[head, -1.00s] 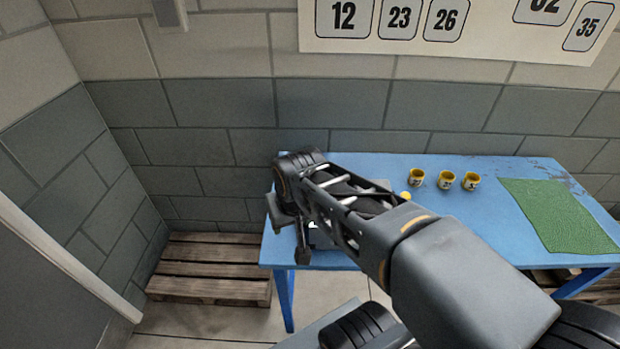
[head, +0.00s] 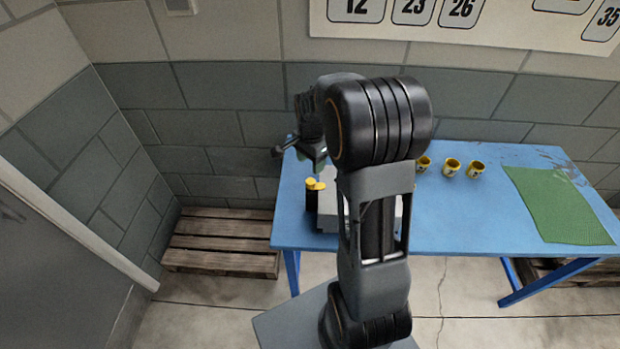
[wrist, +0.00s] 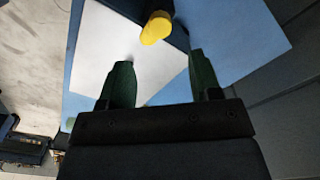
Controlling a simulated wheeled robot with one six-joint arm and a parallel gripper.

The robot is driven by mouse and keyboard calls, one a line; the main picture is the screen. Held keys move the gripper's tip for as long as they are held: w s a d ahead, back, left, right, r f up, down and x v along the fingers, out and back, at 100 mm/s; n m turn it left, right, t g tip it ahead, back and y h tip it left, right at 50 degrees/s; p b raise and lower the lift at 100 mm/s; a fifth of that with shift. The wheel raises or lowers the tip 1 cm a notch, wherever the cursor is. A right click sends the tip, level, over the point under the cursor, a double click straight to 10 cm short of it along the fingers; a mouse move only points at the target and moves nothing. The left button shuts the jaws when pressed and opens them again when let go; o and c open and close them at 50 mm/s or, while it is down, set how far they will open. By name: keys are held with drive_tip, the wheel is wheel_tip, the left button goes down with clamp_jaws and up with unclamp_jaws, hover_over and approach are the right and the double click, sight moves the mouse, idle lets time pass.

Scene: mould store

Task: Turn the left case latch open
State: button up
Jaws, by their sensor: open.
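A yellow latch handle (head: 315,184) sits on a dark upright part at the left of a light grey case (head: 327,222) on the blue table. In the wrist view the yellow latch (wrist: 156,28) lies just beyond my fingertips, roughly between their lines. My gripper (wrist: 161,60) is open and empty, its two dark green fingers apart and not visibly touching the latch. In the head view my gripper (head: 314,158) is above and behind the latch, partly hidden by my arm. My arm also hides much of the case, including any second latch.
The blue table (head: 450,220) carries several yellow cups (head: 452,167) and a green mat (head: 560,205) to the right. A wooden pallet (head: 222,243) lies on the floor at the left. A block wall (head: 230,90) stands close behind the table.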

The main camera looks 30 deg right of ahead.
sight(310, 181)
wheel_tip(310, 181, down, 8)
drive_tip(key=shift+f+p, duration=0.2)
drive_tip(key=shift+p, duration=0.3)
drive_tip(key=shift+c, duration=0.4)
drive_tip(key=c, duration=0.9)
drive_tip(key=shift+o, duration=0.2)
